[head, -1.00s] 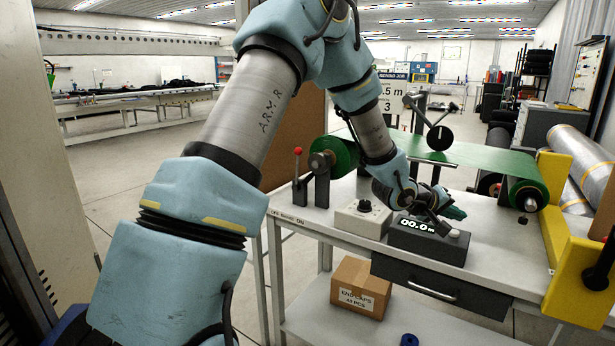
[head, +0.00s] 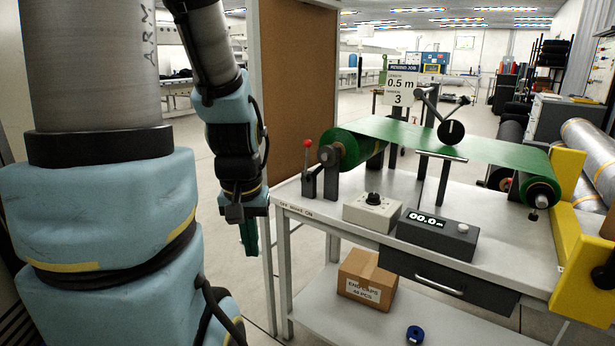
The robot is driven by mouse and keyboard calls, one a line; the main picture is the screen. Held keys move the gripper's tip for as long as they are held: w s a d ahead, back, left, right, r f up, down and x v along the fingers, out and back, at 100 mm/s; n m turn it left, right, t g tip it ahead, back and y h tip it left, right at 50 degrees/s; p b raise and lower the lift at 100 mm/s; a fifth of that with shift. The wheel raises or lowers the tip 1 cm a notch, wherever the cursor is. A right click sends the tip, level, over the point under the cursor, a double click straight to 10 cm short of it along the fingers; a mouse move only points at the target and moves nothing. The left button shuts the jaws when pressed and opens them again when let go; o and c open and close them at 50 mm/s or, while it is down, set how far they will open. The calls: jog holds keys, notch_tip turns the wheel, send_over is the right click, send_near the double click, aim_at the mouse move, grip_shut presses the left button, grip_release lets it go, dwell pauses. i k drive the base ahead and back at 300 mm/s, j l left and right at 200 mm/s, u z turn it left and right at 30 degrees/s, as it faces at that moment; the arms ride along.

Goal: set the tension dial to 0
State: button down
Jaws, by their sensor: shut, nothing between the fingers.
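The tension dial is a black knob (head: 373,198) on top of a small cream box (head: 372,213) on the white bench, left of the grey counter box. Its pointer and scale are too small to read. A sign (head: 401,88) behind the green roll reads 0.5 m and 3. My gripper (head: 250,240) hangs pointing down at the left, off the bench's left edge and well apart from the dial. Its green fingers look shut, with nothing seen between them.
The grey counter box (head: 437,232) shows 00.0 m. A red-topped lever (head: 309,165) stands at the bench's left end, between my gripper and the dial. Green web (head: 440,140) runs behind. A cardboard box (head: 368,280) and a blue ring (head: 415,335) sit on the lower shelf.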

aim_at(373, 199)
jog(key=i+l+u, duration=0.15)
jog(key=l+u, duration=0.2)
jog(key=l, duration=0.25)
jog(key=l+u, duration=0.35)
jog(key=l, duration=0.3)
